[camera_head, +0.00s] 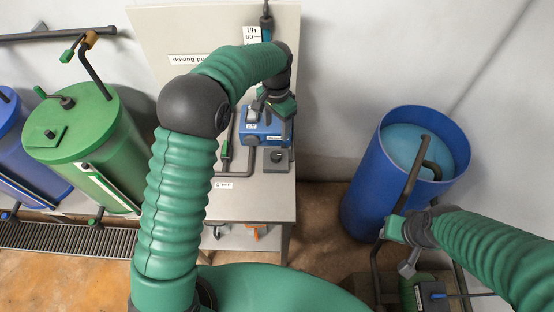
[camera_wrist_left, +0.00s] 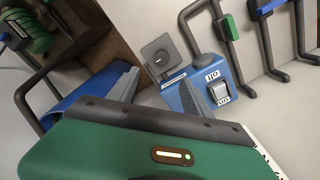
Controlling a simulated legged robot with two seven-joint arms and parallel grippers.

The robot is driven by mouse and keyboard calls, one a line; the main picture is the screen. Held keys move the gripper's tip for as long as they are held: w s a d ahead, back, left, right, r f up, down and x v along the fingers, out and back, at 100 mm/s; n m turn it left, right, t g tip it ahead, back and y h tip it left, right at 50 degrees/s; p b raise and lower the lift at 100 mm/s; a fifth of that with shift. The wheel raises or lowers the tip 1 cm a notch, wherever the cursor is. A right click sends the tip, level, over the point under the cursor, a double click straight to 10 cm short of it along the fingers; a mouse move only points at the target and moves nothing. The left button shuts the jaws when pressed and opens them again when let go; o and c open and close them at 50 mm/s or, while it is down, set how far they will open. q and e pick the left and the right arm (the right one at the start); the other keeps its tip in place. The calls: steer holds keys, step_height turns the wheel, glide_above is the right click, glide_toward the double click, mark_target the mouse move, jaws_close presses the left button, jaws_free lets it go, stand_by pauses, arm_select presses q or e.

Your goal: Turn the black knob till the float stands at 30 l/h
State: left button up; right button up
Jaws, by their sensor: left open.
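The flow meter's scale (camera_head: 252,35), with upside-down "l/h" and "60", shows at the top of the panel in the head view. My left arm hides its lower part, and I cannot make out the float. My left gripper (camera_head: 273,103) is open over a blue dosing unit (camera_head: 262,130). In the left wrist view the unit (camera_wrist_left: 213,75) carries a light rocker switch (camera_wrist_left: 221,92). Beside it is a grey square block with a round dark centre (camera_wrist_left: 162,54); I cannot tell whether this is the black knob. My right gripper (camera_head: 402,245) hangs at the right, jaws unclear.
A grey bench (camera_head: 250,205) bears the dosing unit and dark pipes. A green tank (camera_head: 95,140) stands at the left. An open blue barrel (camera_head: 370,190) stands at the right, near my right arm. A floor grate (camera_head: 70,238) runs along the left.

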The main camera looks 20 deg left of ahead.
arm_select(q)
steer(key=p, duration=0.2)
glide_above(275, 154)
steer(key=f, duration=0.7)
steer(key=shift+w+a, duration=0.2)
steer(key=shift+w, duration=0.05)
steer(key=f, duration=0.2)
steer(key=d+f+p, duration=0.1)
steer(key=f, duration=0.5)
steer(key=shift+s+d, duration=0.15)
steer(key=shift+s, duration=0.2)
steer(key=shift+w+f, duration=0.15)
steer(key=shift+f, duration=0.15)
steer(key=shift+w+f, duration=0.1)
steer(key=shift+a, duration=0.35)
steer(key=shift+c, duration=0.4)
steer(key=shift+s+a, duration=0.15)
steer(key=shift+s, duration=0.05)
steer(key=c, duration=0.5)
steer(key=shift+d, duration=0.35)
jaws_close()
arm_select(e)
steer(key=r, duration=0.3)
steer(key=shift+w+a+r, duration=0.3)
steer(key=shift+w+a, duration=0.05)
